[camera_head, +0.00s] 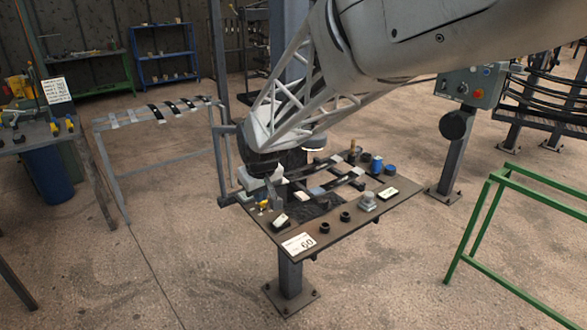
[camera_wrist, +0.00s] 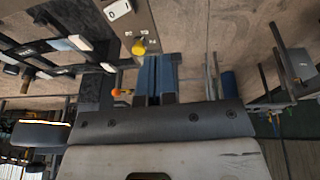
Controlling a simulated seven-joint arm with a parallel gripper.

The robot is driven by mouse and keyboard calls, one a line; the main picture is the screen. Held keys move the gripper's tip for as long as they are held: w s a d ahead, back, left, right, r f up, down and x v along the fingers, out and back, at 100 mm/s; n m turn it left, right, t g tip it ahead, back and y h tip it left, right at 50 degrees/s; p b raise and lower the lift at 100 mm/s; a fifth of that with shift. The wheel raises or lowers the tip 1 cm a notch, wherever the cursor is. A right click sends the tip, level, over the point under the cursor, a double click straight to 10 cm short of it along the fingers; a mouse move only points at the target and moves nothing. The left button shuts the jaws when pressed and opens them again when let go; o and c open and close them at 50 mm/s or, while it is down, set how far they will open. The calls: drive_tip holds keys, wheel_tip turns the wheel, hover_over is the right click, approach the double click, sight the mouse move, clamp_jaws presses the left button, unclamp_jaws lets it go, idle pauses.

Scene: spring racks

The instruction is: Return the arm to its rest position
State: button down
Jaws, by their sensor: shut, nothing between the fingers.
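My arm (camera_head: 440,40) reaches in from the upper right of the head view and bends down over a small brown table. My gripper (camera_head: 276,192) is low, above the table's left end, with dark fingers pointing down. In the wrist view my gripper (camera_wrist: 158,78) shows two dark blue-grey fingers side by side and closed, with nothing seen between them. A yellow knob (camera_wrist: 139,47) on the table panel lies just past the fingertips. I cannot tell the exact gap between fingertips and panel.
The table (camera_head: 330,232) carries a rack of dark bars, black knobs, a blue cap (camera_head: 390,170) and a "60" label (camera_head: 298,243). A grey control post (camera_head: 470,85) and a green frame (camera_head: 480,225) stand right. A grey frame (camera_head: 150,165) stands left. Floor in front is clear.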

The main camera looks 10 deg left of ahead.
drive_tip(key=s+d+r+m, duration=0.2)
drive_tip(key=s+d, duration=0.1)
drive_tip(key=d, duration=0.5)
drive_tip(key=s+d+r+m+h, duration=0.15)
drive_tip(key=s+d, duration=0.25)
drive_tip(key=d, duration=0.4)
drive_tip(key=s+d+r+m+y, duration=0.1)
drive_tip(key=s+d+r, duration=0.2)
drive_tip(key=d, duration=0.5)
drive_tip(key=s+d+m, duration=0.2)
drive_tip(key=s+d, duration=0.5)
drive_tip(key=s, duration=0.2)
drive_tip(key=s+d+f+m+h, duration=0.1)
drive_tip(key=s+d+m, duration=0.1)
drive_tip(key=s+d, duration=0.5)
drive_tip(key=s, duration=0.2)
drive_tip(key=shift+s+m, duration=0.35)
drive_tip(key=shift+s, duration=0.05)
